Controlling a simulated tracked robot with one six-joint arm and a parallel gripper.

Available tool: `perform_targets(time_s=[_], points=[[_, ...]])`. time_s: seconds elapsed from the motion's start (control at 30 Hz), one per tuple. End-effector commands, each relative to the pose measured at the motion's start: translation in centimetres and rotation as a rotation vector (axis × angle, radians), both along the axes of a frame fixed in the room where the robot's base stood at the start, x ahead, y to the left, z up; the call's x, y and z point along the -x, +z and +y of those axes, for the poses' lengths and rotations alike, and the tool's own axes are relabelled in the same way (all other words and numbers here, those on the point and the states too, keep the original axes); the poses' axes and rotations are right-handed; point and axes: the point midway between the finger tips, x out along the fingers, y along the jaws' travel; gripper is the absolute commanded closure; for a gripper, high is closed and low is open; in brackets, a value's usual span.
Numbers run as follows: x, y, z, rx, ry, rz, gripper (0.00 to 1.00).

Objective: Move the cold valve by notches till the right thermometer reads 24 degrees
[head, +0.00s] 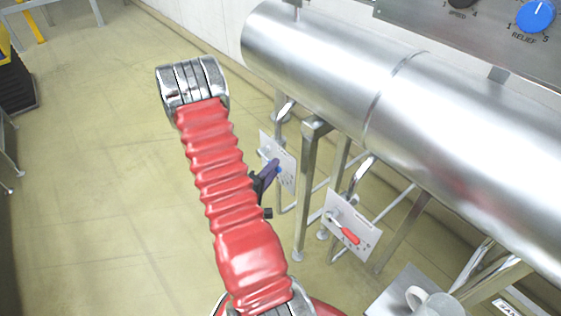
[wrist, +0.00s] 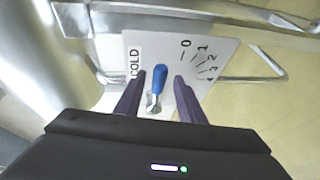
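The cold valve has a blue lever (wrist: 159,79) on a white plate (wrist: 146,47) marked COLD, with a numbered notch scale starting at 0. In the wrist view the lever points up from its pivot, close to the 0 end; its exact notch is hard to tell. My gripper (wrist: 160,80) is open, with one purple finger on each side of the lever and a gap showing on both sides. In the head view my gripper (head: 271,171) is at the cold plate (head: 287,171), partly hidden behind my red arm. No thermometer can be seen in either view.
A second plate with a red lever (head: 350,235) stands to the right of the cold plate. A large metal cylinder (head: 330,65) runs above both. A panel with a blue RELIEF knob (head: 536,16) is at top right.

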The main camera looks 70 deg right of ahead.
Motion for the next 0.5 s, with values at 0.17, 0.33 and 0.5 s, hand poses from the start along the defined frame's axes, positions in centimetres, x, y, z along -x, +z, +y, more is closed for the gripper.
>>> perform_targets(time_s=[0.17,0.33,0.5], points=[[0.3,-0.4,-2.4,0.001,-0.002,-0.001,0.64],[0.4,-0.8,-4.7,0.001,-0.002,-0.001,0.64],[0.5,-1.1,-6.1,0.001,-0.001,-0.001,0.64]])
